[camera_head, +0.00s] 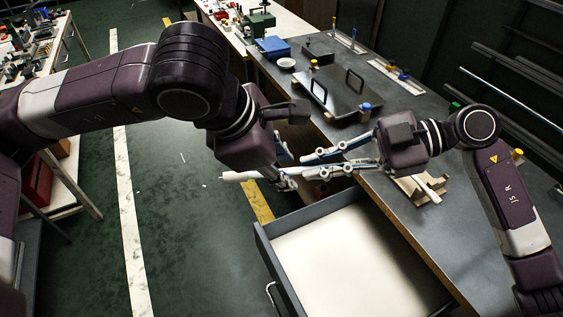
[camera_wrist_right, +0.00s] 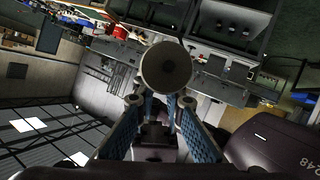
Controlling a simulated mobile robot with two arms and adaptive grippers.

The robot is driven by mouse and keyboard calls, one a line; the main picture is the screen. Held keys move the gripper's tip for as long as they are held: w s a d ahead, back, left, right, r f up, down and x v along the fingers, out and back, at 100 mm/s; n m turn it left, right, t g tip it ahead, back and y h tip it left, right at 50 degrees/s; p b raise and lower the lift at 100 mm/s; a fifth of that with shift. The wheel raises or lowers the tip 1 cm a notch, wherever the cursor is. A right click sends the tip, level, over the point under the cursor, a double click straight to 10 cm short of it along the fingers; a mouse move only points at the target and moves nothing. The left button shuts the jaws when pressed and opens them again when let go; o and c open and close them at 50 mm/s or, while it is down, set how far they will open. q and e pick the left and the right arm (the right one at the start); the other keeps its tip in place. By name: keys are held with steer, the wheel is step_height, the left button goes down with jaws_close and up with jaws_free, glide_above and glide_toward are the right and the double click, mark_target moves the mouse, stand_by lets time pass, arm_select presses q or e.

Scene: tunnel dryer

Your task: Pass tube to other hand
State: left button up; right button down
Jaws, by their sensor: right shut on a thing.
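A white tube (camera_head: 242,176) lies roughly level in the air, left of the open drawer. My right gripper (camera_head: 300,170) reaches in from the right and is shut on the tube, whose long end sticks out to the left. In the right wrist view the tube (camera_wrist_right: 166,66) shows its round end face-on, beyond the two blue-padded fingers of my right gripper (camera_wrist_right: 168,103). My left gripper (camera_head: 284,170) comes down from above at the same stretch of the tube. Its fingers overlap the right fingers in the picture, so I cannot tell whether they touch the tube.
An open drawer (camera_head: 262,238) with a pale, empty floor juts out below the grippers. The dark workbench (camera_head: 405,215) carries a wooden holder (camera_head: 408,190) with a white tube, a black framed plate (camera_head: 340,95), a blue box (camera_head: 272,47) and a small white dish (camera_head: 286,63).

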arm_select(q)
steer(key=shift+c, duration=0.4)
jaws_close()
arm_select(e)
steer(key=c, duration=1.9)
jaws_free()
steer(key=shift+c, duration=0.2)
